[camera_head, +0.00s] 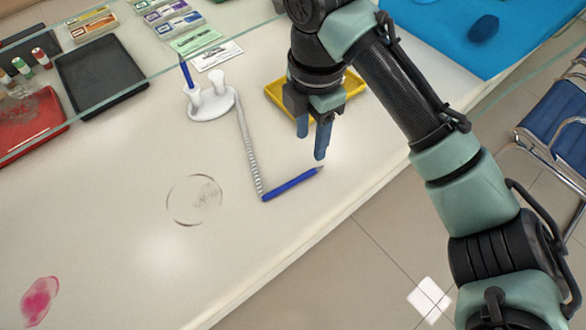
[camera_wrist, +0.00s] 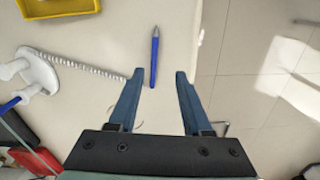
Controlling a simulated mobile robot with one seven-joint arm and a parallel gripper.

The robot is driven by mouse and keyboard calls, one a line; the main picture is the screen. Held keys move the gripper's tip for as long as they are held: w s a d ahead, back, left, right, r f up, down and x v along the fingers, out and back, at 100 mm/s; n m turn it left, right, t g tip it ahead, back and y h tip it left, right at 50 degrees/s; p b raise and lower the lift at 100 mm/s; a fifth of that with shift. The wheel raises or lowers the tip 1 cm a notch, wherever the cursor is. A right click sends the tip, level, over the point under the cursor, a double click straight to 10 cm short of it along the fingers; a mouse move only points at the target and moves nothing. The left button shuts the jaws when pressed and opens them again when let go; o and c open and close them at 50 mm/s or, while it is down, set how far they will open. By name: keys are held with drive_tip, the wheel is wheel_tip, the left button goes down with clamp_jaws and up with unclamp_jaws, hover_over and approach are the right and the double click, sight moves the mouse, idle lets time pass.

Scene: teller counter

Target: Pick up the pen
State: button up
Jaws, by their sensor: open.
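A blue pen (camera_head: 290,184) lies on the white counter near its front edge, with the end of a coiled cord at its left end. My gripper (camera_head: 311,146) is above the counter, just beyond the pen in the head view, with its blue fingers pointing down. In the wrist view the pen (camera_wrist: 154,58) lies ahead, in line with the gap between the open fingers (camera_wrist: 158,76). The fingers are apart and nothing is between them at their tips except the pen's lower end as seen from above. I cannot tell the exact height over the pen.
A white pen stand (camera_head: 212,106) with a second blue pen (camera_head: 186,72) stands left of my gripper. A yellow tray (camera_head: 352,84) is behind it. The coiled cord (camera_head: 248,150) runs from the stand. A black tray (camera_head: 100,74) and red tray (camera_head: 30,126) sit far left.

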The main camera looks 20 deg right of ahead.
drive_tip(key=b, duration=0.1)
hover_over(302, 176)
drive_tip(key=f, duration=0.6)
drive_tip(key=shift+s+d+f, duration=0.3)
drive_tip(key=shift+d+f, duration=0.05)
drive_tip(key=shift+w+a+f+b, duration=0.1)
drive_tip(key=shift+f+b, duration=0.1)
drive_tip(key=shift+f, duration=0.7)
drive_tip(key=shift+w+a+f+b, duration=0.1)
drive_tip(key=shift+w+f+b, duration=0.05)
drive_tip(key=shift+f, duration=0.75)
drive_tip(key=shift+w+a+f+b, duration=0.1)
drive_tip(key=shift+f+b, duration=0.1)
drive_tip(key=shift+f, duration=0.7)
clamp_jaws()
